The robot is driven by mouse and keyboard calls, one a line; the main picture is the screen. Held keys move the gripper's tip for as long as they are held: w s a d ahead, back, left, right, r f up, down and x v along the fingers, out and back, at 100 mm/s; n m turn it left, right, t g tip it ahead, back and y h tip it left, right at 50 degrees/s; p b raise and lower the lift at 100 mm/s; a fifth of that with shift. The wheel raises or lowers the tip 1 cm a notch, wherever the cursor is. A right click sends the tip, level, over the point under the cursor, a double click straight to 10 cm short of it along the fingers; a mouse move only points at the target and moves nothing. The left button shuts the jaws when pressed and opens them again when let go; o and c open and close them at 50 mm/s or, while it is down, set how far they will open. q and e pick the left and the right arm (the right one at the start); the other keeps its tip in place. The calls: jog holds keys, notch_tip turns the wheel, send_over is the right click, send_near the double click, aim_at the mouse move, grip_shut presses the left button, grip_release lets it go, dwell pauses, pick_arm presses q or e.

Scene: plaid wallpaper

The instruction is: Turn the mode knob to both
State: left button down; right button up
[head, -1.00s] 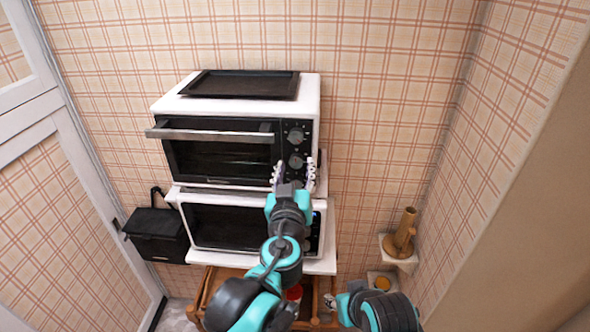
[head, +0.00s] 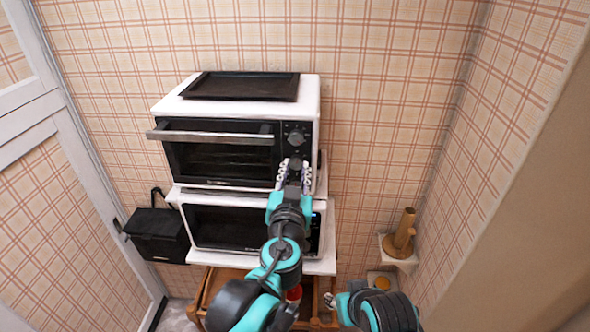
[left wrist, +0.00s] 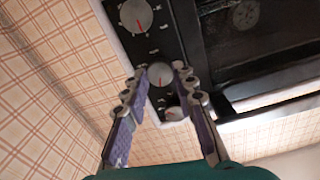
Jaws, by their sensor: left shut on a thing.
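The upper oven (head: 215,155) has a black panel with a column of knobs to the right of its glass door. My left gripper (head: 295,166) is at this panel, its fingers shut on the middle knob, which the left wrist view shows between the fingertips (left wrist: 160,75). A red pointer mark shows on that knob. The top knob (head: 296,134) is just above the fingers and apart from them. The bottom knob (left wrist: 136,15) shows large in the left wrist view. Panel lettering is too small to read. My right gripper (head: 335,303) is low, its fingers unclear.
A black tray (head: 242,85) lies on the upper oven. The door's handle (head: 210,133) sticks out left of the panel. A second oven (head: 225,228) stands below on a white shelf (head: 318,264). A black box (head: 157,236) hangs at left.

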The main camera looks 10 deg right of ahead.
pick_arm(q)
jog(key=m, duration=0.4)
jog(key=shift+m, duration=0.3)
jog(key=m+p, duration=0.1)
jog(key=m, duration=0.2)
jog(key=shift+m, duration=0.3)
jog(key=m, duration=0.4)
jog(key=shift+m, duration=0.3)
jog(key=m, duration=0.3)
jog(key=shift+m, duration=0.3)
jog(key=m, duration=0.4)
jog(key=shift+m+p, duration=0.3)
jog(key=shift+p, duration=0.05)
jog(key=m, duration=0.3)
jog(key=shift+m, duration=0.3)
jog(key=m, duration=0.3)
jog(key=shift+m, duration=2.2)
